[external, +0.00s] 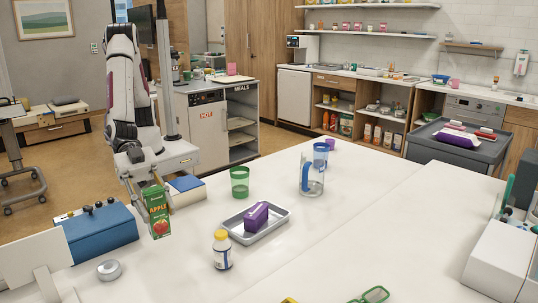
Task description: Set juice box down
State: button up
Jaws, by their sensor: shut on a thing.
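The juice box (157,210) is a green carton with "APPLE" lettering and a red apple picture. It is upright at the left part of the white table (330,240). My gripper (156,186) is shut on the juice box from behind, with its fingers partly hidden by the carton. The box's bottom is close to the tabletop; I cannot tell whether it touches.
A blue case (98,235) stands just left of the box, with a tape roll (109,270) in front. A green cup (239,182), a grey tray (278,222) with a purple pack (256,216), and a white bottle (222,250) stand to the right. A clear pitcher (312,176) is farther back.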

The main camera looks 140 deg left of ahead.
jog(key=shift+n+y, duration=0.5)
jog(key=shift+y, duration=0.1)
jog(key=s+a, duration=0.1)
jog(key=a, duration=0.1)
jog(key=s+a+f, duration=0.1)
jog(key=s+a, duration=0.1)
jog(key=shift+s, duration=0.15)
jog(key=shift+f, duration=0.1)
notch_tip(320, 180, down, 6)
jog(key=shift+f, duration=0.2)
jog(key=shift+f, duration=1.75)
jog(key=shift+f, duration=0.1)
